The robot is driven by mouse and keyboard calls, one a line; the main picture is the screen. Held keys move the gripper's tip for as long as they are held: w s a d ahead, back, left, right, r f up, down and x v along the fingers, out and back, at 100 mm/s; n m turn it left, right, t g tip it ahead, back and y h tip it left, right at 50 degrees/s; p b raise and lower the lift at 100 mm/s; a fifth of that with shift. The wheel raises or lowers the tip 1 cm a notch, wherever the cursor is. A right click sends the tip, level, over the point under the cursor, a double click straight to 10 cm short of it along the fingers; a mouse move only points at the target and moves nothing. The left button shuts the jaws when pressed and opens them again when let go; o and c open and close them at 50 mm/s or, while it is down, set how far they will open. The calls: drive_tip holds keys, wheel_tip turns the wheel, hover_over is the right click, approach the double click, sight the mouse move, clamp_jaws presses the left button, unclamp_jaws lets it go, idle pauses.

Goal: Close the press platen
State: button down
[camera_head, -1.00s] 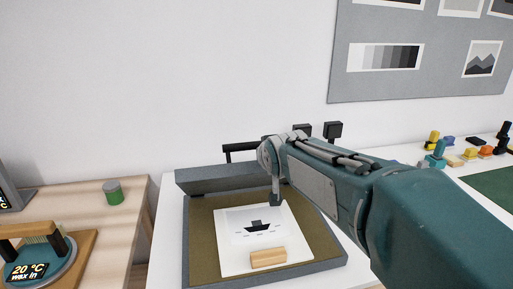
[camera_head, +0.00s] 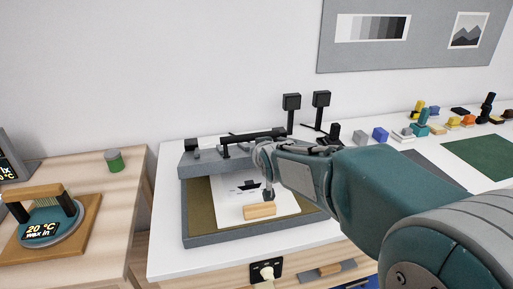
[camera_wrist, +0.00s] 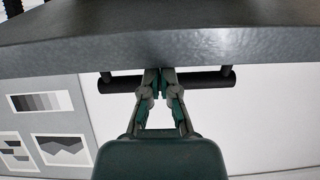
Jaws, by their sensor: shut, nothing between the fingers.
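The grey press platen (camera_head: 196,165) stands raised at the back of the press in the head view. Its black handle bar (camera_head: 245,139) lies along its top. The press base (camera_head: 205,238) lies open below, with a boat print (camera_head: 228,188) and a wooden block (camera_head: 259,211) on its bed. My gripper (camera_head: 268,195) is shut and empty, in front of the platen over the print. In the wrist view my gripper (camera_wrist: 160,73) overlaps the handle bar (camera_wrist: 205,82) and the platen's edge (camera_wrist: 110,38); contact cannot be told. My arm hides the right side.
Two black posts (camera_head: 291,102) rise behind the press. Several small coloured objects (camera_head: 380,134) stand at the right. White tabletop is free in front of the base.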

drive_tip(key=shift+t, duration=0.6)
drive_tip(key=s+f, duration=0.1)
drive_tip(key=f, duration=0.3)
drive_tip(key=s+f, duration=0.1)
drive_tip(key=f, duration=0.2)
drive_tip(key=s+f, duration=0.1)
drive_tip(key=f, duration=0.3)
drive_tip(key=shift+d+f, duration=0.2)
drive_tip(key=shift+f, duration=0.15)
wheel_tip(320, 180, up, 4)
drive_tip(key=shift+f, duration=0.15)
drive_tip(key=s+d+f, duration=0.2)
drive_tip(key=s+f, duration=0.1)
drive_tip(key=s, duration=0.6)
drive_tip(key=s+d+r+g+h, duration=0.1)
drive_tip(key=s+d+r+g, duration=0.1)
drive_tip(key=s, duration=0.5)
drive_tip(key=s+d+r+m+g+h, duration=0.1)
drive_tip(key=s+d+r+g, duration=0.2)
drive_tip(key=s, duration=0.4)
drive_tip(key=s+d+r+m+g, duration=0.1)
drive_tip(key=s+d+r+g, duration=0.1)
drive_tip(key=s, duration=0.5)
drive_tip(key=shift+s+d+r+g+h, duration=0.35)
drive_tip(key=shift+d+r, duration=0.3)
drive_tip(key=shift+d, duration=0.45)
